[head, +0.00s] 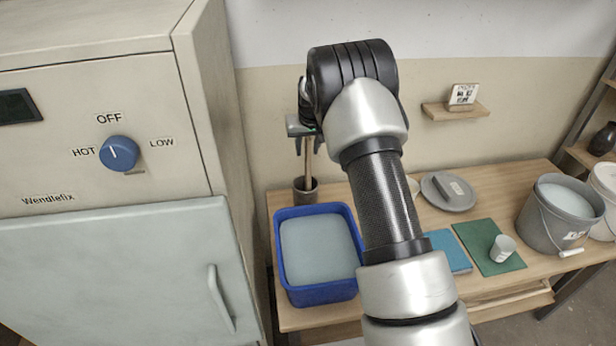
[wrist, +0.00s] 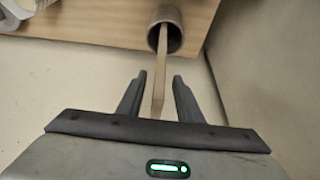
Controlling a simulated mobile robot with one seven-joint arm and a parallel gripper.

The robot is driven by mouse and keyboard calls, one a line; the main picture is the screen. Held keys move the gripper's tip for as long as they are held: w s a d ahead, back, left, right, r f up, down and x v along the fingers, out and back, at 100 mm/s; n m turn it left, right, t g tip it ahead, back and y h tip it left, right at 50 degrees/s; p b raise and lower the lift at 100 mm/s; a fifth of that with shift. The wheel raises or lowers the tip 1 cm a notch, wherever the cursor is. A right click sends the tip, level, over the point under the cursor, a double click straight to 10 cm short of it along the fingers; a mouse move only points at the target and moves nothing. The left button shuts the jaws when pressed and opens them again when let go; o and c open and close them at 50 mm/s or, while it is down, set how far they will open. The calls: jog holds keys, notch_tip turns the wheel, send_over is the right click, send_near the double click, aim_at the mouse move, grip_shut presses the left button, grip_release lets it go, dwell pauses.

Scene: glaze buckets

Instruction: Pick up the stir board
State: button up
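The stir board (wrist: 162,55), a flat wooden stick, stands in a dark round pot (wrist: 174,34) at the table's back left corner. It also shows in the head view (head: 309,165), rising from the pot (head: 305,191). My gripper (wrist: 159,78) is open, its two fingers on either side of the board's upper part with gaps visible in the wrist view. In the head view my gripper (head: 305,150) is above the pot, pointing down. The board's lower end is hidden in the pot.
A blue tub (head: 289,298) of pale liquid stands in front of the pot. The tall beige cabinet (head: 212,90) is close on the left. A grey bucket (head: 543,232), a green mat (head: 478,233) and a grey disc (head: 436,194) lie further right.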

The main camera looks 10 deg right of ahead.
jog(key=shift+x, duration=2)
jog(key=shift+w+d+r, duration=0.1)
jog(key=shift+w, duration=0.05)
grip_shut()
jog(key=shift+r, duration=0.1)
notch_tip(320, 180, up, 21)
jog(key=p, duration=0.3)
